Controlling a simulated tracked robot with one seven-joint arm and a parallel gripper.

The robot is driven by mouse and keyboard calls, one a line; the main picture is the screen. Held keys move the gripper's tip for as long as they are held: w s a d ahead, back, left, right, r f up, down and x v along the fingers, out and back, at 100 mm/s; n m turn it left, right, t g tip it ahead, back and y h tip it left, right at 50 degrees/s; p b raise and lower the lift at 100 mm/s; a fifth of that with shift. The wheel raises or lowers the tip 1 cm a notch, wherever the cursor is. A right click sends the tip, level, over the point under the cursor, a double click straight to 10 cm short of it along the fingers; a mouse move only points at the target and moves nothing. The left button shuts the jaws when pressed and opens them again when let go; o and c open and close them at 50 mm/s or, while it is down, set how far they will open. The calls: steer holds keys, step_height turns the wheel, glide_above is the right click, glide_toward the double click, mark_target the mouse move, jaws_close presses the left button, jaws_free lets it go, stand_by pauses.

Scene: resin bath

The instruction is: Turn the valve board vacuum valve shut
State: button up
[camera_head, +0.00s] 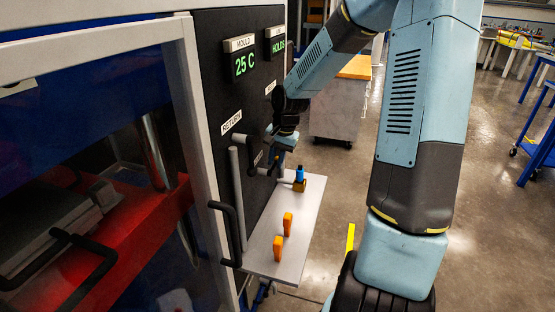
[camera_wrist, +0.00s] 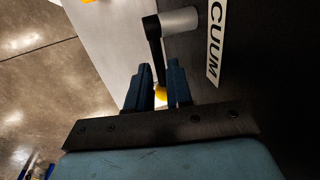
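The vacuum valve shows in the wrist view as a pale round stub (camera_wrist: 180,21) with a black lever (camera_wrist: 155,45) that has a yellow tip (camera_wrist: 160,94). The lever points toward my gripper, and its end lies between my two dark blue fingers (camera_wrist: 162,88). Whether both fingers press on it is too dark to tell. A label (camera_wrist: 216,40) ending in "CUUM" is on the dark panel beside the valve. In the head view my gripper (camera_head: 277,160) is close to the panel, below the arm's wrist, and hides most of the valve.
A grey shelf (camera_head: 262,262) below the panel holds a blue-topped orange piece (camera_head: 299,178) and two orange pieces (camera_head: 287,223). The "RETURN" label (camera_head: 231,121) and a black door handle (camera_head: 229,232) are to the left. Open floor is to the right.

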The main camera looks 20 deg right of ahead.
jaws_close()
stand_by(1.0)
